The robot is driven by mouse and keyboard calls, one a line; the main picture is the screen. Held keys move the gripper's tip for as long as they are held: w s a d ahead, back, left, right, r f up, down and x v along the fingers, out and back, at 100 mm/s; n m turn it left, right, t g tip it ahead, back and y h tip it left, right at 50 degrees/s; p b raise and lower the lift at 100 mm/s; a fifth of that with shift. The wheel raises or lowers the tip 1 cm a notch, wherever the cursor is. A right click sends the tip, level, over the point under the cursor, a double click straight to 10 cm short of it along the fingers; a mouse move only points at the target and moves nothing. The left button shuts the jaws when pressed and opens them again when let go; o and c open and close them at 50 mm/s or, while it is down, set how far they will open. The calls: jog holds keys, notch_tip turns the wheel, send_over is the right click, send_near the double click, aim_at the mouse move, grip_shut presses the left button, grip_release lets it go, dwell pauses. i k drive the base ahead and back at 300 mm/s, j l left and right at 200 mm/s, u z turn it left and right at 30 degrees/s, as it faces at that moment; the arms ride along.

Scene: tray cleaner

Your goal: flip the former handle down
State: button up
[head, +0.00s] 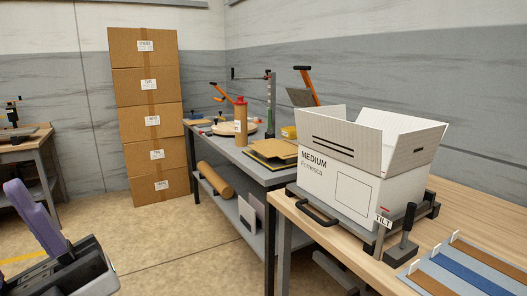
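An open white carton (344,190), marked "MEDIUM", sits upright in a dark former frame (433,207) on the wooden bench at the right. Its top flaps stand up and outward. A black U-shaped handle (318,215) sticks out low at the frame's front left corner, lying about level. A black lever (405,234) with a thick grip stands nearly upright at the front right, beside a "TILT" label (383,220). I cannot tell which of the two is the former handle.
A tray with blue, brown and grey strips (462,271) lies right of the lever. A grey workbench (250,172) behind holds a red-capped bottle (240,120), yellow-edged sheets and orange-handled tools. Stacked cartons (150,118) stand at the back wall. The floor at left centre is free.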

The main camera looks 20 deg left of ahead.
aim_at(306, 98)
jog(key=i+j, duration=0.55)
jog(key=j, duration=0.3)
jog(key=i+j+u, duration=0.1)
jog(key=i+j, duration=0.2)
jog(key=j, duration=0.1)
